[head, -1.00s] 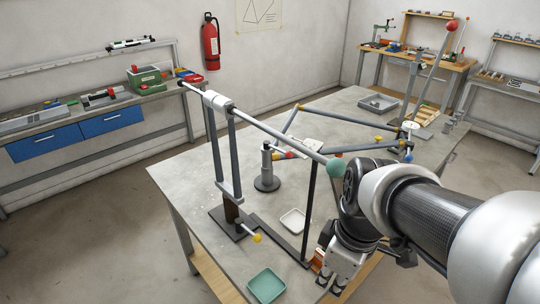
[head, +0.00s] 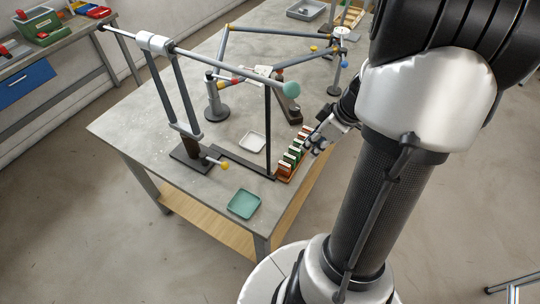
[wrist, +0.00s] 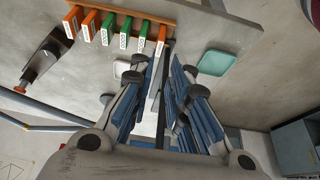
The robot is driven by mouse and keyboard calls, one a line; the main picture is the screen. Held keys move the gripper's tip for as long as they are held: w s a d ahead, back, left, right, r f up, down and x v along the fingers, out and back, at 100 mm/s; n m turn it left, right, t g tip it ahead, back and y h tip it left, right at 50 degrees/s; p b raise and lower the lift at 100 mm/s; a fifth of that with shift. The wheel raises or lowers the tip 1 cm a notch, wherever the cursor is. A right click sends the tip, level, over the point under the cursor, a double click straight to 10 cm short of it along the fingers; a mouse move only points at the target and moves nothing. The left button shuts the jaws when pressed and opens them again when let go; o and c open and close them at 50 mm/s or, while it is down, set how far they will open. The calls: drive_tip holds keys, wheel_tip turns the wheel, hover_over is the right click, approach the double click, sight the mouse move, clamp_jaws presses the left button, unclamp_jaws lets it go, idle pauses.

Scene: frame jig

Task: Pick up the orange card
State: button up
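Several upright cards stand in a row in a wooden rack (wrist: 145,11). In the wrist view, two orange cards (wrist: 71,22) are at the left end, green cards (wrist: 125,32) are in the middle, and one orange card (wrist: 160,39) is at the right end. I cannot tell which orange card is meant. The rack also shows in the head view (head: 286,178) near the table's right edge. My gripper (wrist: 165,78) is open with nothing held, its fingers spread apart below the row in the wrist view. In the head view my gripper (head: 316,141) is beside the rack's right side.
A white tray (head: 252,142) and a green tray (head: 244,204) lie on the table (head: 130,127). A linked frame stands behind.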

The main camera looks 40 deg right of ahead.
drive_tip(key=b, duration=0.3)
approach(289, 165)
drive_tip(key=s+d+x, duration=0.1)
drive_tip(key=x, duration=0.3)
drive_tip(key=shift+w+a+r+b+x, duration=0.1)
drive_tip(key=shift+a+b+x, duration=0.15)
drive_tip(key=shift+x, duration=0.9)
drive_tip(key=shift+w+a+r+b+x, duration=0.1)
drive_tip(key=shift+w+b+x, duration=0.1)
drive_tip(key=shift+x, duration=0.9)
drive_tip(key=shift+w+a+r+b+x, duration=0.1)
drive_tip(key=shift+a+b+x, duration=0.15)
drive_tip(key=shift+x, duration=0.9)
drive_tip(key=shift+c, duration=0.2)
drive_tip(key=shift+s, duration=0.1)
clamp_jaws()
drive_tip(key=shift+d, duration=0.1)
